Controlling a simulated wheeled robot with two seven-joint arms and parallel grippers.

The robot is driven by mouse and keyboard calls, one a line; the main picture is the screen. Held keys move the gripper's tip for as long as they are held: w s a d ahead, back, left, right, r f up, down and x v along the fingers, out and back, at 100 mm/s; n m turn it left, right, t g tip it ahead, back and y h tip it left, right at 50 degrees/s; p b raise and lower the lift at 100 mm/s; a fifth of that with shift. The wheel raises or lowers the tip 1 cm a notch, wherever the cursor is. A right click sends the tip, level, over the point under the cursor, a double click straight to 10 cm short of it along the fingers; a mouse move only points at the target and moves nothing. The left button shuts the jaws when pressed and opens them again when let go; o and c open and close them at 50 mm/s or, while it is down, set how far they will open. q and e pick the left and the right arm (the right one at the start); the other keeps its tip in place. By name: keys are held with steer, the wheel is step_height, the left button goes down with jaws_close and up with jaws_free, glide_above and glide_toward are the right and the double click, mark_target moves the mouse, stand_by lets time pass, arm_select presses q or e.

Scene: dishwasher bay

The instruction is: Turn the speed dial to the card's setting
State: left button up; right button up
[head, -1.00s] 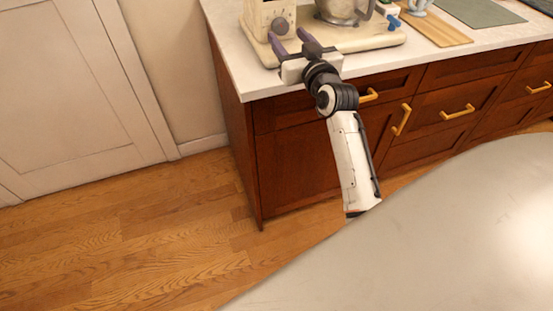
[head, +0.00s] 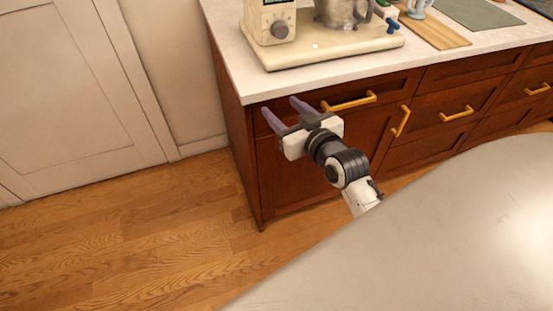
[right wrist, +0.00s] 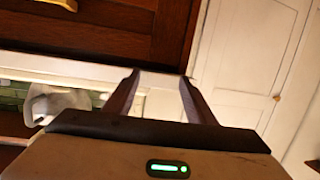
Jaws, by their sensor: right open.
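The stand mixer's speed dial (head: 279,30) is a grey round knob on the front of the cream mixer housing (head: 258,26). The housing's top is cut off by the head view's upper edge, with a sliver of dark display above the dial. The dial's pointer is too small to read. I cannot make out a setting card. My right gripper (head: 280,106) is open and empty, in front of the cabinet below the counter's front edge, apart from the dial. Its two purple-grey fingers also show in the right wrist view (right wrist: 160,78). My left gripper is not in view.
The mixer base (head: 335,48) stands near the front of the white counter (head: 238,62), with a metal bowl (head: 342,12). A wooden board (head: 437,33) and green mat (head: 480,12) lie to the right. Gold handles (head: 348,102) project from the cabinet. Floor at left is clear.

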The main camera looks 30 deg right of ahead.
steer(key=s+a+f+g+y, duration=0.1)
steer(key=s+a+f, duration=0.3)
steer(key=f, duration=0.2)
steer(key=s+a+f+n+g+y+p, duration=0.1)
steer(key=s+a+f+g, duration=0.1)
steer(key=f, duration=0.4)
steer(key=shift+s+a+f+n, duration=0.2)
steer(key=shift+s+a+n, duration=0.1)
steer(key=shift+s+a, duration=0.75)
steer(key=shift+s+d, duration=0.2)
